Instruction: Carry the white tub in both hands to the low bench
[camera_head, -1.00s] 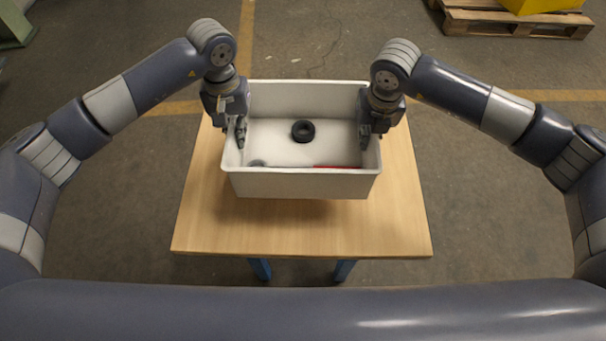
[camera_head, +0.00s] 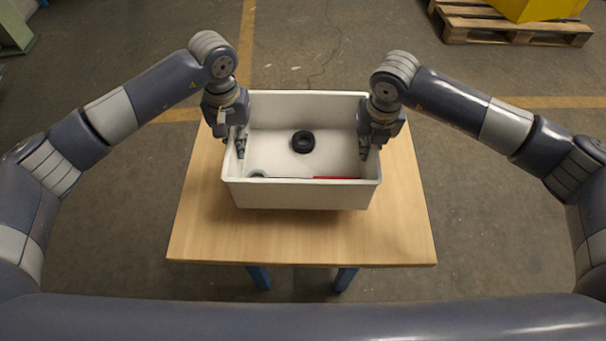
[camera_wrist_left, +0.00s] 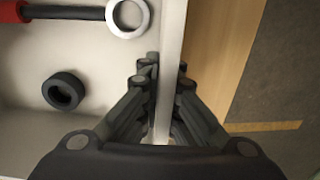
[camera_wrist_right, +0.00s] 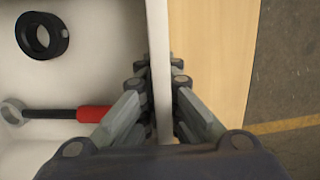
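The white tub (camera_head: 300,194) is upright over the wooden top of the low bench (camera_head: 215,240). I cannot tell whether its base touches the wood. My left gripper (camera_head: 240,146) is shut on the tub's left wall, one finger inside and one outside; the left wrist view shows this wall (camera_wrist_left: 172,40) between the fingers (camera_wrist_left: 160,75). My right gripper (camera_head: 366,146) is shut on the right wall in the same way, and the right wrist view shows that wall (camera_wrist_right: 158,50) between the fingers (camera_wrist_right: 160,75). The tub's underside is hidden.
Inside the tub lie a black ring (camera_head: 303,141) and a red-handled tool (camera_wrist_right: 70,114) with a pale ring end (camera_wrist_left: 128,17). Bare bench top shows around the tub. A pallet (camera_head: 515,32) with a yellow object (camera_head: 545,8) stands far off at the right.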

